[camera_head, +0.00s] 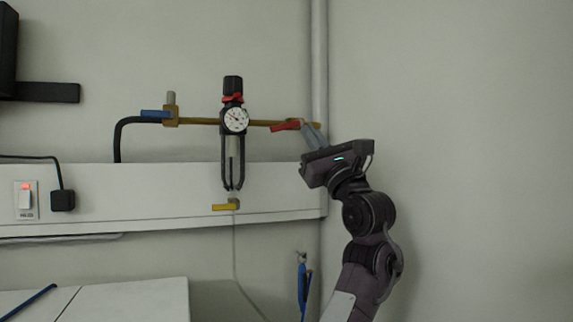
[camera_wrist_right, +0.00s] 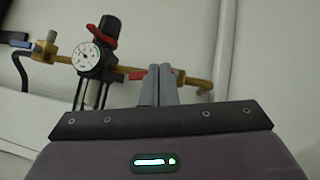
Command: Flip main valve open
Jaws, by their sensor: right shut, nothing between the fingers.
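A brass pipe (camera_head: 260,122) runs across the wall with a red valve lever (camera_head: 285,126) near its right end. The lever points left and tilts slightly down, nearly along the pipe. My right gripper (camera_head: 306,127) is shut and empty, its fingertips just right of the lever, close to the pipe. In the right wrist view, the shut fingers (camera_wrist_right: 161,70) stand in front of the pipe, and the red lever (camera_wrist_right: 137,76) shows to their left, partly hidden. I cannot tell whether the fingers touch it. My left gripper is not in view.
A black regulator with a white gauge (camera_head: 235,120) sits mid-pipe. A vertical pipe (camera_head: 319,60) stands at the wall corner. The right wall is bare.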

